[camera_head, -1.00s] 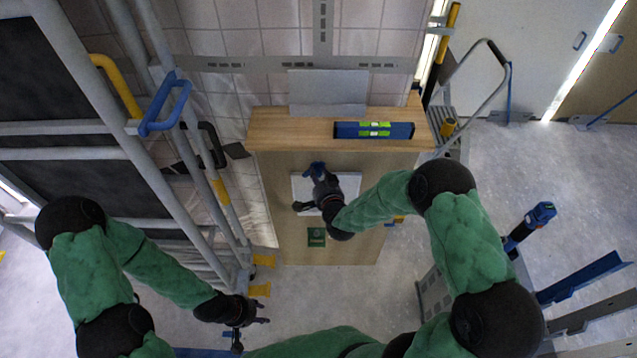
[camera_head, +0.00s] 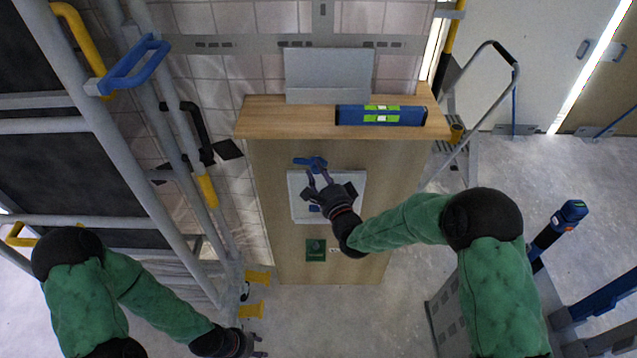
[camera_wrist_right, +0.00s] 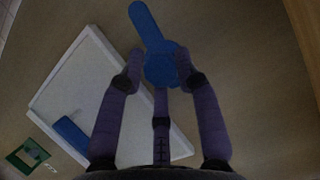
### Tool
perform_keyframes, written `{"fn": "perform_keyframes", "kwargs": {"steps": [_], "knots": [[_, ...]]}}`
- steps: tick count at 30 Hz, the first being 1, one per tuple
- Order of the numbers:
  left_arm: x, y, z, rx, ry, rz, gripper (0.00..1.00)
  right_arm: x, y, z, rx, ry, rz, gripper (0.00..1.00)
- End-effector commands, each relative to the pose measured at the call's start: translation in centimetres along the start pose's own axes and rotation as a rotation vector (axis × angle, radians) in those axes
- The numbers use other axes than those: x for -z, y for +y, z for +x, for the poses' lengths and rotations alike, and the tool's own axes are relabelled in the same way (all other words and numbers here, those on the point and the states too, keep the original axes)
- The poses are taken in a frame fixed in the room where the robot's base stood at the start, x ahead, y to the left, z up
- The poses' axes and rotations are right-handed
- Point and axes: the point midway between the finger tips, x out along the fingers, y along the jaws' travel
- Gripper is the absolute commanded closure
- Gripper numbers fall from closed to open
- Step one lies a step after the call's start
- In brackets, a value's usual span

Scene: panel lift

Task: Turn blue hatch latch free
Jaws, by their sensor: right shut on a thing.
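The blue hatch latch (camera_head: 308,162) sits at the upper edge of the white hatch (camera_head: 356,181) on the wooden panel front. In the right wrist view the latch (camera_wrist_right: 147,28) has a round hub and a long arm that points up and slightly left. My right gripper (camera_head: 318,178) is shut on the latch, with its fingers on both sides of the hub (camera_wrist_right: 160,66). The white hatch (camera_wrist_right: 60,70) lies left of the fingers, with a blue handle (camera_wrist_right: 72,133) on it. My left gripper (camera_head: 258,345) is low in the head view, away from the hatch; its fingers are unclear.
A blue level (camera_head: 380,115) and a grey plate (camera_head: 328,72) are on the wooden ledge (camera_head: 280,125) above the hatch. A green label (camera_head: 316,250) is below it. Grey frame posts (camera_head: 120,150) stand at left, and a ladder (camera_head: 480,110) stands at right.

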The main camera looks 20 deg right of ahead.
Motion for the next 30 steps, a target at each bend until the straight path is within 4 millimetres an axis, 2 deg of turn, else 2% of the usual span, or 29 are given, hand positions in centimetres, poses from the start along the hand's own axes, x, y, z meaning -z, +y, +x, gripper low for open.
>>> {"fn": "perform_keyframes", "kwargs": {"steps": [1, 3, 9, 18, 30], "knots": [[0.0, -0.4, 1.1, 0.000, 0.000, 0.000, 0.60, 0.4, -0.3, 0.3, 0.038, 0.007, 0.036, 0.99], [0.1, -0.6, 1.8, 0.000, 0.000, 0.000, 0.60, 0.4, -0.3, 0.3, 0.061, 0.007, 0.091, 0.99], [0.1, -1.0, 2.9, 0.000, 0.000, 0.000, 0.60, 0.5, -0.4, 0.3, 0.115, 0.008, 0.226, 0.99], [0.1, -1.3, 3.5, 0.000, 0.000, 0.000, 0.60, 0.5, -0.5, 0.3, 0.166, 0.009, 0.348, 0.99], [0.1, -1.3, 3.7, 0.000, 0.000, 0.000, 0.60, 0.6, -0.6, 0.3, 0.182, 0.012, 0.383, 1.00]]}}
